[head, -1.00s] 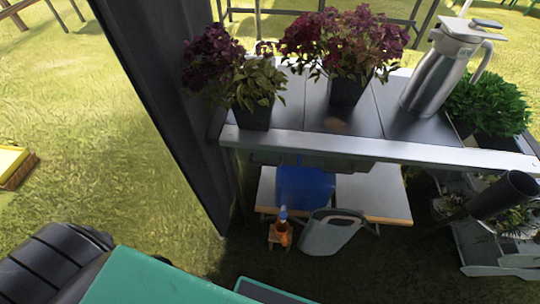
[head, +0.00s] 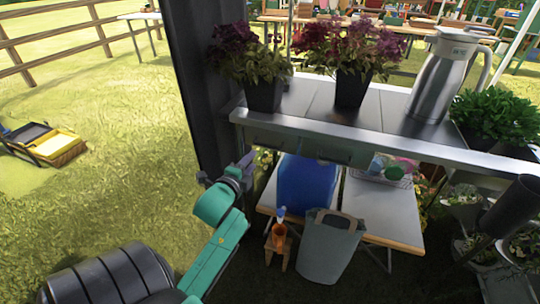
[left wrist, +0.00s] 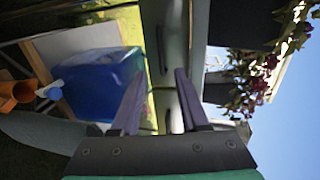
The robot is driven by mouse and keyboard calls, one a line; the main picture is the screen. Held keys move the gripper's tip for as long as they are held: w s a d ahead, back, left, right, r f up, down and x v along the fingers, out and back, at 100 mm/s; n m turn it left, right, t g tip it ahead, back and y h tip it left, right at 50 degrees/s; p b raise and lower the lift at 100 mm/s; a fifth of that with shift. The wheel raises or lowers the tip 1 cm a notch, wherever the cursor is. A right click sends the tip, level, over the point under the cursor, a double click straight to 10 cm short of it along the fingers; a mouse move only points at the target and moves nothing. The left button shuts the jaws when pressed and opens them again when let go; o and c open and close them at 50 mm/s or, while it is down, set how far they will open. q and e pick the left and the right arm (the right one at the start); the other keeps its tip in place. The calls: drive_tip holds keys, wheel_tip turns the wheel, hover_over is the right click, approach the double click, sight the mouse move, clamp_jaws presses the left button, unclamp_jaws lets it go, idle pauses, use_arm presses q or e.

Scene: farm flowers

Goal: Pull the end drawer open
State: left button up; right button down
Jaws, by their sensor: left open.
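The end drawer (head: 270,138) is the grey, shut front under the left end of the metal counter in the head view. In the left wrist view, a grey drawer front with a dark handle (left wrist: 161,48) shows beyond the fingertips. My left gripper (head: 248,161) is just left of and slightly below the end drawer, by the dark post. In the left wrist view, its two fingers (left wrist: 155,82) are apart with nothing held between them. I cannot tell whether a finger touches the drawer.
The dark post (head: 206,90) rises beside my left arm. Potted purple flowers (head: 350,88) and a steel jug (head: 445,80) stand on the counter. Below are a blue container (head: 306,185), a grey bin (head: 330,248) and a low table (head: 385,212).

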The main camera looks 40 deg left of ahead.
use_arm(q)
drive_tip(key=b, duration=0.1)
approach(276, 141)
drive_tip(key=w+a+f, duration=0.1)
drive_tip(key=w+a, duration=0.1)
drive_tip(key=a, duration=0.1)
drive_tip(key=shift+f+x, duration=0.2)
drive_tip(key=shift+x, duration=0.9)
drive_tip(key=shift+s, duration=0.15)
clamp_jaws()
use_arm(e)
drive_tip(key=shift+w+d+f, duration=0.15)
drive_tip(key=shift+w+f, duration=0.3)
drive_tip(key=shift+w, duration=0.1)
drive_tip(key=shift+a, duration=0.2)
drive_tip(key=shift+d, duration=0.25)
